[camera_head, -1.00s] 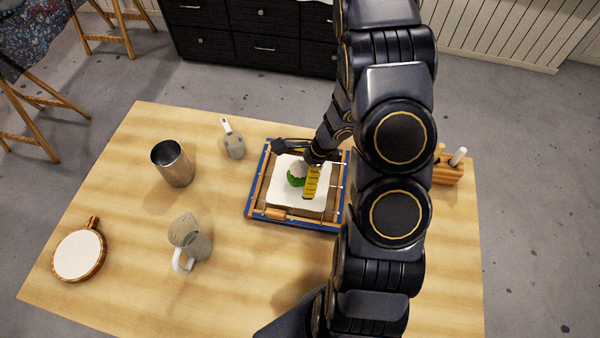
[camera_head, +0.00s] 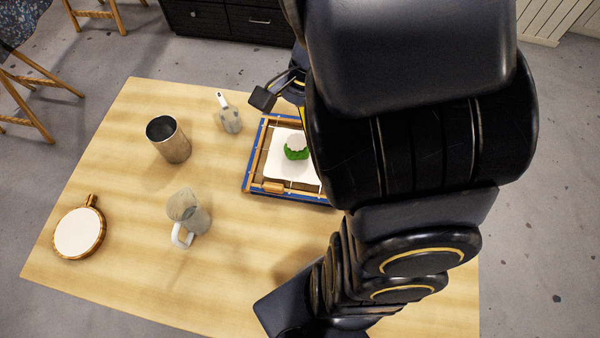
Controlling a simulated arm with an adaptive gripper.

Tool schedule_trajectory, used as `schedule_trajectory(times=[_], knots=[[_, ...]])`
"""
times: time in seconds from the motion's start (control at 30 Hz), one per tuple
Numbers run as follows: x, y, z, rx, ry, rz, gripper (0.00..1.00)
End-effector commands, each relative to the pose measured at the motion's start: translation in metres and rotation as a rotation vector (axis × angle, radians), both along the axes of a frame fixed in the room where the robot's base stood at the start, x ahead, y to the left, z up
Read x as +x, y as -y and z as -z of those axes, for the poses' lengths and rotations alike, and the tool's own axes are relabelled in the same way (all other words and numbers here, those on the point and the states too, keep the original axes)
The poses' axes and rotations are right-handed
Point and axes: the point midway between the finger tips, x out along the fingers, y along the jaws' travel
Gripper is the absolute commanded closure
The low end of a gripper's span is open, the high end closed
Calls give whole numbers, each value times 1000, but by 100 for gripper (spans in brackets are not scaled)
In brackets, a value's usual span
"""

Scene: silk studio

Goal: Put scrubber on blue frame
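The scrubber (camera_head: 297,149), green with a whitish top, rests on the white sheet inside the blue frame (camera_head: 247,184) on the table. The frame has a blue outer edge and wooden inner bars; its right part is hidden behind my arm. My gripper (camera_head: 277,92) is up beyond the frame's far edge, apart from the scrubber. One dark finger shows at its left; the other finger is mostly hidden by my arm, so its opening is unclear.
A metal cup (camera_head: 168,140), a small scoop-like jug (camera_head: 229,114) and a clear measuring jug (camera_head: 189,218) stand left of the frame. A round wooden-rimmed disc (camera_head: 79,232) lies at the far left. The front middle of the table is clear.

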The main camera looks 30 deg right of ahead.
Motion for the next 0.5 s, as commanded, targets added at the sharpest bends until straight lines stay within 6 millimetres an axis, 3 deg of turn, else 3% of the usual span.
schedule_trajectory(times=[0.03,0.1,0.2,0.4,0.5], knots=[[-12,-22,-18,-17,27,-159,4],[-34,-44,-36,-40,48,-378,4],[-71,-65,-57,-77,72,-680,4],[-123,-71,-79,-170,102,-1132,4],[-134,-68,-83,-206,107,-1247,4]])
